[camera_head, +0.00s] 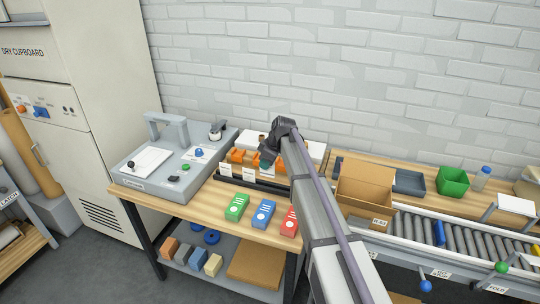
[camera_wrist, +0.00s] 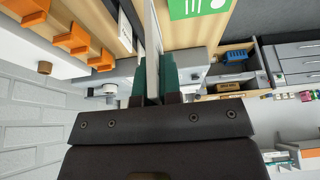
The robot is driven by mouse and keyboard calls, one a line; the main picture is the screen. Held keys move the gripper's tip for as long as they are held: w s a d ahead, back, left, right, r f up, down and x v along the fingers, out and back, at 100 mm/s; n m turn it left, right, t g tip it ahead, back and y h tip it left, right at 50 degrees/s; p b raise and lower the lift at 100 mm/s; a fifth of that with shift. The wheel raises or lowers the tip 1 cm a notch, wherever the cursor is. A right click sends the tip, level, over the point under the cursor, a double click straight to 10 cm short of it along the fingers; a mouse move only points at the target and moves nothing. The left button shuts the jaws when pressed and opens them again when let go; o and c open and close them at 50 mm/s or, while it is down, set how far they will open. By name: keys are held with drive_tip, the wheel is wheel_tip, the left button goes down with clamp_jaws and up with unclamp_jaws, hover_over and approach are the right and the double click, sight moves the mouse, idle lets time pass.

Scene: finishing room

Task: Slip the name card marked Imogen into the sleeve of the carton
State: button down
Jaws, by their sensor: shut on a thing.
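My gripper (camera_head: 267,162) is over the card rack on the wooden bench, with my arm hiding part of the rack. In the wrist view my gripper (camera_wrist: 154,82) has its teal fingers shut on a thin white card (camera_wrist: 152,40), seen edge-on. Its name cannot be read, so I cannot tell whether it is Imogen. Several white cards (camera_head: 249,175) stand along the front of the rack, too small to read. The open brown carton (camera_head: 362,190) stands to the right, with a small white label (camera_head: 380,222) low on its front. I cannot make out its sleeve.
Green (camera_head: 237,207), blue (camera_head: 263,214) and red (camera_head: 289,222) boxes lie along the bench front. A grey machine (camera_head: 180,165) is at the left. A dark tray (camera_head: 409,182) and green bin (camera_head: 453,181) stand behind the roller conveyor (camera_head: 415,231), right of the carton.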

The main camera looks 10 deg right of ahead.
drive_tip(key=s+a+r+p, duration=0.4)
drive_tip(key=s, duration=0.4)
drive_tip(key=s+a+r+p, duration=0.4)
drive_tip(key=s+r, duration=0.1)
drive_tip(key=s, duration=0.3)
drive_tip(key=s+a+r+p, duration=0.4)
drive_tip(key=s, duration=0.4)
drive_tip(key=shift+a+r+p, duration=0.2)
drive_tip(key=shift+r+p, duration=0.05)
drive_tip(key=shift+p, duration=0.05)
